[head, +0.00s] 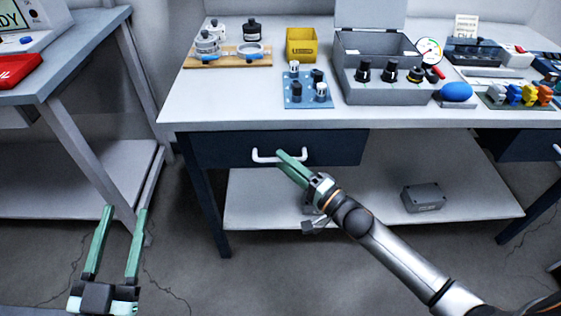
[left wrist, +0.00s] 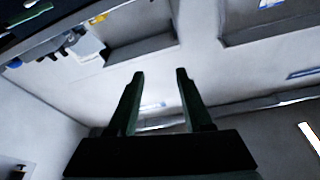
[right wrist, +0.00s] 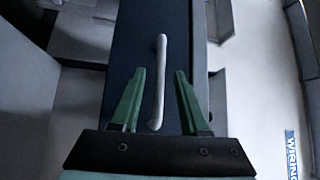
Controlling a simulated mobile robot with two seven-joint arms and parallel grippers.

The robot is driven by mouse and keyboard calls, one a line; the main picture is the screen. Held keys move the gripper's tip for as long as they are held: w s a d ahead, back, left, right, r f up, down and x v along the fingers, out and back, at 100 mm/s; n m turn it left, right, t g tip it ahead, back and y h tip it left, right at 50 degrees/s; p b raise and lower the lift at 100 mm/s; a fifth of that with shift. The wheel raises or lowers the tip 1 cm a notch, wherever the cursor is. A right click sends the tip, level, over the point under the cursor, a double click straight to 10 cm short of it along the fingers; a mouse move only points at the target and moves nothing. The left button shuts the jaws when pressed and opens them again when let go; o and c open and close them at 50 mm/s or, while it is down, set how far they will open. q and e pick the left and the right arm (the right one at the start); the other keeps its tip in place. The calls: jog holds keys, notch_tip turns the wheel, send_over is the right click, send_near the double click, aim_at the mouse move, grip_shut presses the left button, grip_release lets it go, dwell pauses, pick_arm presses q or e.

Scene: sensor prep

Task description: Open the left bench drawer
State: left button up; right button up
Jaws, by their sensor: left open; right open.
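The left bench drawer (head: 335,147) has a dark blue front under the bench top and looks closed. Its white bar handle (head: 265,156) is on the front. In the right wrist view the handle (right wrist: 160,85) runs lengthwise between the open fingers of my right gripper (right wrist: 156,100). In the head view my right gripper (head: 281,155) is at the right part of the handle, and its fingers hide some of it. Whether they touch it I cannot tell. My left gripper (head: 123,210) is open and empty, low at the left, away from the drawer. The left wrist view shows it too (left wrist: 155,75).
The bench top (head: 210,108) carries a yellow bin (head: 301,45), a grey case (head: 400,92), a blue pegboard (head: 310,101) and other parts. A lower shelf (head: 270,200) holds a grey box (head: 423,197). A second table (head: 60,88) stands at the left.

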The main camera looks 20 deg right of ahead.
pick_arm(q)
jog(key=shift+s+d+r+m+t+h, duration=0.1)
jog(key=shift+s+r+m+t+h, duration=0.1)
jog(key=shift+r, duration=0.4)
jog(key=shift+s+r+m+t+h, duration=0.1)
jog(key=shift+r+m+t, duration=0.1)
jog(key=shift+r, duration=0.35)
pick_arm(e)
jog(key=shift+x, duration=0.9)
grip_shut()
